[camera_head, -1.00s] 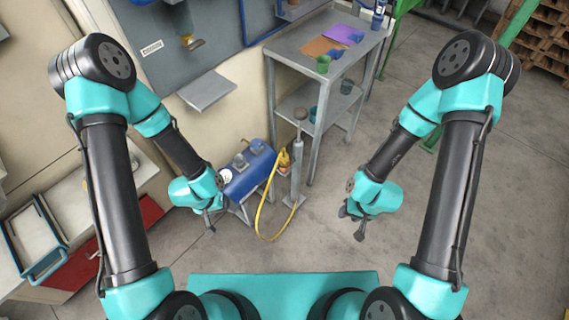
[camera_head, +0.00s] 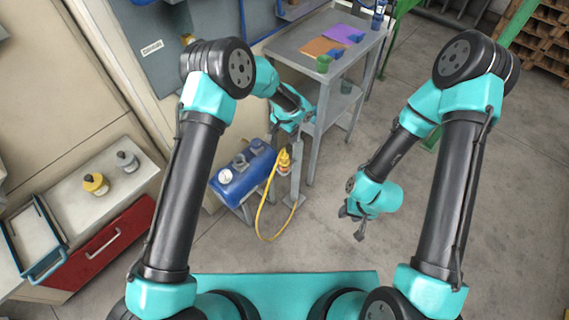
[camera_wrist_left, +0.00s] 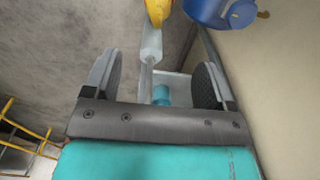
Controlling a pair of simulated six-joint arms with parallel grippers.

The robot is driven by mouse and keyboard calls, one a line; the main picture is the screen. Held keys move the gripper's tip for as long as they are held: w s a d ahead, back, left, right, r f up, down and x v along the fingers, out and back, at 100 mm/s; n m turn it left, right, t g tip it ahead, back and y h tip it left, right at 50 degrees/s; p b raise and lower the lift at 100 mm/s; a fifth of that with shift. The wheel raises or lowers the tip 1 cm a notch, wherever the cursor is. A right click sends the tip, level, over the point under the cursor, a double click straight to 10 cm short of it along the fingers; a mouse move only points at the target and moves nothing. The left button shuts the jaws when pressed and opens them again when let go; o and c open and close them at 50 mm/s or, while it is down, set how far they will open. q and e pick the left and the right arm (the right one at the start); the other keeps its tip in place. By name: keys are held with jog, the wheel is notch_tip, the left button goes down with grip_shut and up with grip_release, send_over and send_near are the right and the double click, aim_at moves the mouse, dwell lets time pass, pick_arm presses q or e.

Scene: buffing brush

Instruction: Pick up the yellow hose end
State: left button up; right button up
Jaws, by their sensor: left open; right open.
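The yellow hose end (camera_head: 284,161) hangs at the top of a grey post, beside the blue tank. Its yellow hose (camera_head: 259,212) loops down to the floor. In the left wrist view a yellow part (camera_wrist_left: 158,10), likely the hose end, shows at the top edge, beyond the fingers. My left gripper (camera_wrist_left: 155,70) is open and empty, with the grey post showing between its fingers. In the head view its wrist is above and behind the hose end, and its fingers are hard to make out. My right gripper (camera_head: 352,222) is open and empty over the floor at right.
The blue tank (camera_head: 243,170) stands left of the grey post (camera_head: 296,180). A red drawer cabinet (camera_head: 110,245) is at left. The floor in front is clear.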

aim_at(285, 155)
pick_arm(q)
jog(key=shift+f, duration=0.1)
notch_tip(285, 155, down, 12)
jog(key=shift+f, duration=0.1)
dwell(0.6)
jog(key=shift+d+f, duration=0.2)
jog(key=shift+f, duration=2.35)
jog(key=shift+c, duration=0.2)
jog(key=c, duration=1)
jog(key=shift+o, duration=0.2)
jog(key=shift+r, duration=0.15)
